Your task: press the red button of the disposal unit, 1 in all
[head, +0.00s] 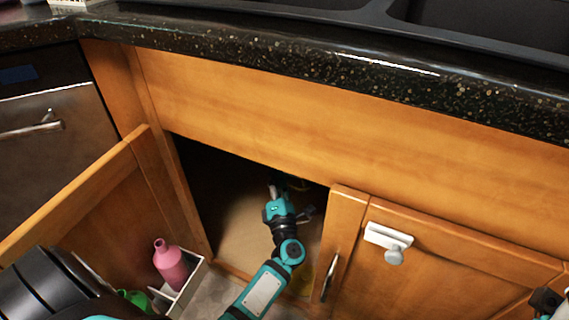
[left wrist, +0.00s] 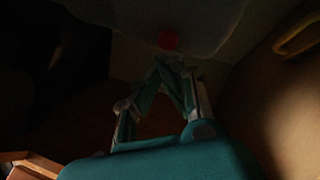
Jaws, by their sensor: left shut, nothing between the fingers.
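The red button (left wrist: 168,39) shows in the left wrist view as a small red patch on the underside of the pale grey disposal unit (left wrist: 205,24). My left gripper (left wrist: 167,64) is shut and empty, with its fingertips just below the button in that picture. A small dark gap shows between them, and I cannot tell the exact distance. In the head view my left gripper (head: 273,191) reaches into the open cabinet under the sink, where the button is hidden. A dark and teal part of my right arm shows at the bottom right edge of the head view.
The open cabinet door (head: 85,205) stands to the left, with a pink bottle (head: 170,263) in a white door rack (head: 190,287). The closed right door (head: 420,268) has a white hook. The counter (head: 300,65) overhangs above. A yellow handle (left wrist: 299,33) shows at the wrist view's right.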

